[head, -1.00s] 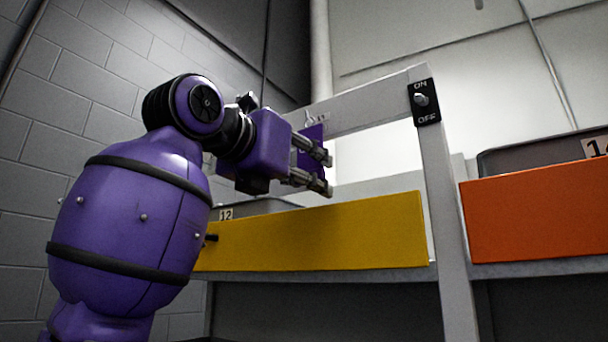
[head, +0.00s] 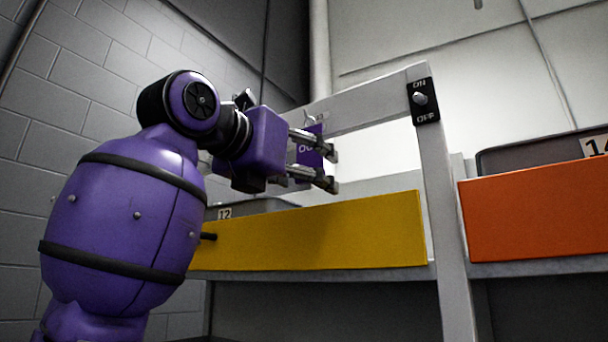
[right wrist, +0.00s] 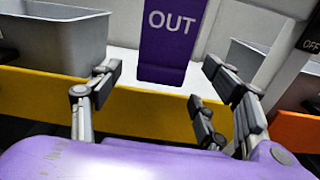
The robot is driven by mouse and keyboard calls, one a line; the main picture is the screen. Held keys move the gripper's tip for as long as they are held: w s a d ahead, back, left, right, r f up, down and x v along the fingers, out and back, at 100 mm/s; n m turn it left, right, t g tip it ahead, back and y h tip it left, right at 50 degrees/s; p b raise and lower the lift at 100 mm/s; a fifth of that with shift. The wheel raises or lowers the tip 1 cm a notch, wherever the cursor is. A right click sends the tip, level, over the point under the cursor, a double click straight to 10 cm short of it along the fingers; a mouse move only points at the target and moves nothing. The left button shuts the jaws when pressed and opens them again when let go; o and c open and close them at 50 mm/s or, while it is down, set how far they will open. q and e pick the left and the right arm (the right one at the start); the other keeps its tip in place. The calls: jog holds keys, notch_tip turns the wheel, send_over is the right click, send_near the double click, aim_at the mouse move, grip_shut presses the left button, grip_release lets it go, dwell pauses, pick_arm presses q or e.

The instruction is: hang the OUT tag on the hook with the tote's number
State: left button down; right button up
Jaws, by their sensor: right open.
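The purple OUT tag (head: 309,147) hangs upright from a small hook (head: 310,118) on the pale rail, above the tote labelled 12 (head: 225,213). A small label beside the hook is too small to read. My right gripper (head: 330,170) is in front of the tag in the head view, partly covering it. In the right wrist view the tag (right wrist: 170,45) shows ahead, between and beyond the spread fingers of the right gripper (right wrist: 162,78). The fingers are open and empty, apart from the tag. The tag's top is out of that view. My left gripper is not in view.
A yellow panel (head: 320,235) runs below the rail. A pale post (head: 447,200) carries an ON/OFF switch (head: 422,101). To its right are an orange panel (head: 535,212) and another grey tote (head: 530,155). A grey tote (right wrist: 60,40) stands left of the tag in the wrist view.

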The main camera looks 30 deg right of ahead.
jog(key=v, duration=0.6)
jog(key=shift+s+a, duration=0.15)
jog(key=shift+a, duration=0.15)
dwell(0.5)
